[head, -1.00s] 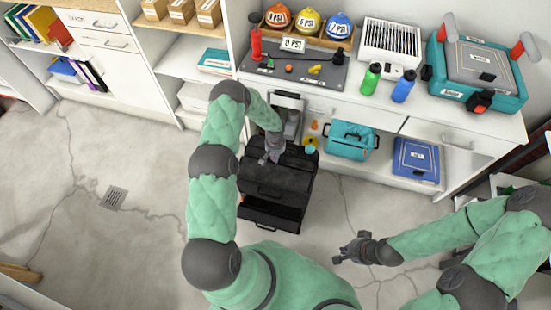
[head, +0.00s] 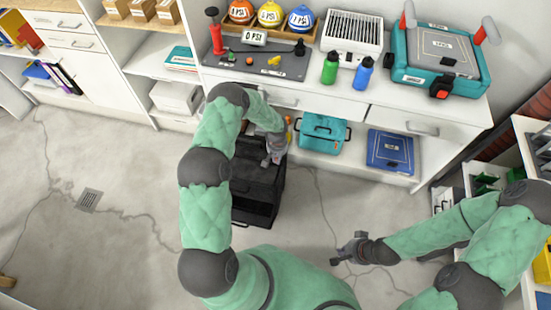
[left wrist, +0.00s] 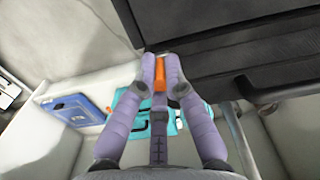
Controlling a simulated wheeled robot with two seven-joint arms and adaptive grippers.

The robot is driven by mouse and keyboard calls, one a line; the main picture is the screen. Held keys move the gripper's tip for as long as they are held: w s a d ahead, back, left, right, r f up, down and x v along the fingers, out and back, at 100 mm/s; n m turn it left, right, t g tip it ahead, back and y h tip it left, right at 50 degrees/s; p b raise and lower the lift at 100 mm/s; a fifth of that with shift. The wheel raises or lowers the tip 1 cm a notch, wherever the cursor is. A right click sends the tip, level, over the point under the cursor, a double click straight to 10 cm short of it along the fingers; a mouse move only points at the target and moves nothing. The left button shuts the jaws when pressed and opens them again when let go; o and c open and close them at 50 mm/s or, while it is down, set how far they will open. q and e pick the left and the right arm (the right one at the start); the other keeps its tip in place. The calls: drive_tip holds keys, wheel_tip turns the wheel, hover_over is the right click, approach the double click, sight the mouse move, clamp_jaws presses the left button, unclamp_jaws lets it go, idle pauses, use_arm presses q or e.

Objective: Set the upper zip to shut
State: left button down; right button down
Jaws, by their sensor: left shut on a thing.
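A black bag (head: 256,190) stands on the floor in front of the white bench in the head view. It fills the upper right of the left wrist view as a dark edge (left wrist: 235,30). My left gripper (head: 272,158) is at the bag's upper right, by its far edge. In the left wrist view its fingertips (left wrist: 160,68) are closed on an orange pull tab (left wrist: 160,76) beside the bag's edge. The zip's teeth are too small to make out. My right gripper (head: 338,258) hangs empty over the floor with its fingers apart.
The white bench (head: 420,105) carries bottles, a teal case (head: 410,78) and gauges. On its lower shelf are a teal bag (head: 320,135) and a blue case (head: 388,150). Shelving stands at the right. The floor (head: 120,250) at left is clear.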

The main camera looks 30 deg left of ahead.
use_arm(q)
drive_tip(key=shift+w+d+r, duration=0.1)
drive_tip(key=shift+w+d, duration=0.05)
drive_tip(key=shift+w, duration=0.1)
drive_tip(key=c, duration=1.3)
unclamp_jaws()
drive_tip(key=shift+c, duration=0.2)
drive_tip(key=shift+s, duration=0.1)
wheel_tip(320, 180, up, 12)
drive_tip(key=shift+f, duration=0.1)
